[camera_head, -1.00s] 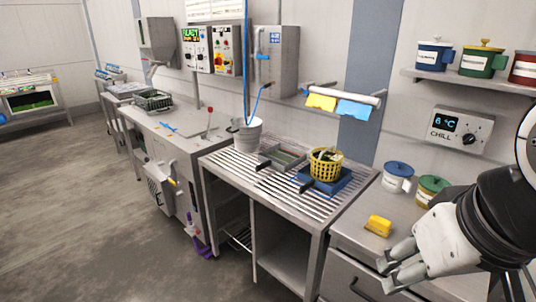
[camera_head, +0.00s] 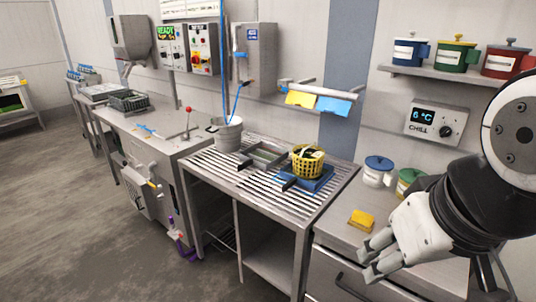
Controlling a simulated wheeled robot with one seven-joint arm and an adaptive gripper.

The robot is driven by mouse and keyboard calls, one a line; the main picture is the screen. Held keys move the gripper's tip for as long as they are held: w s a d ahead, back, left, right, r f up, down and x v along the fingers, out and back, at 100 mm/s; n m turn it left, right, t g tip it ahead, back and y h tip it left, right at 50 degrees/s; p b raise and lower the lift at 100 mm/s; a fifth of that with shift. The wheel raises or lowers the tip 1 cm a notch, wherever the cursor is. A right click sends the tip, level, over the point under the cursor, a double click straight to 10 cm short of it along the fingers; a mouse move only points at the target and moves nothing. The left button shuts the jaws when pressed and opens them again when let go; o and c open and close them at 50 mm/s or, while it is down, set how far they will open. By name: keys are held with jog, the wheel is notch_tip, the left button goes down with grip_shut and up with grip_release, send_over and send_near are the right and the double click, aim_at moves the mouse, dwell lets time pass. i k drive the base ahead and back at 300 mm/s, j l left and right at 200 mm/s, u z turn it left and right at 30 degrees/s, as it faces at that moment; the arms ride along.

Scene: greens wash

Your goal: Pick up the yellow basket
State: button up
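The yellow basket (camera_head: 308,164) has openwork sides and stands upright on a blue tray-like base (camera_head: 318,183) on the slatted metal table (camera_head: 228,182). Something dark and pale green shows inside it. My gripper (camera_head: 368,258) is at the lower right, over the front of the steel counter, to the right of the basket and well apart from it. Its two fingers are spread with nothing seen between them.
A yellow sponge-like block (camera_head: 362,219) lies on the counter close to my gripper. Lidded blue (camera_head: 378,172) and green (camera_head: 410,180) pots stand behind it. A grey bucket (camera_head: 228,134) stands at the slatted table's left. Open floor (camera_head: 90,220) lies at left.

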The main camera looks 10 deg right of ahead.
aim_at(306, 165)
jog(key=i+j+z, duration=0.1)
jog(key=z, duration=0.5)
jog(key=i+j+z, duration=0.4)
jog(key=j, duration=0.25)
jog(key=j+z, duration=0.25)
jog(key=i+j+z, duration=0.2)
jog(key=j, duration=0.25)
jog(key=i+j, duration=0.1)
jog(key=j, duration=0.9)
jog(key=i+j, duration=0.15)
jog(key=j, duration=0.35)
jog(key=z, duration=0.05)
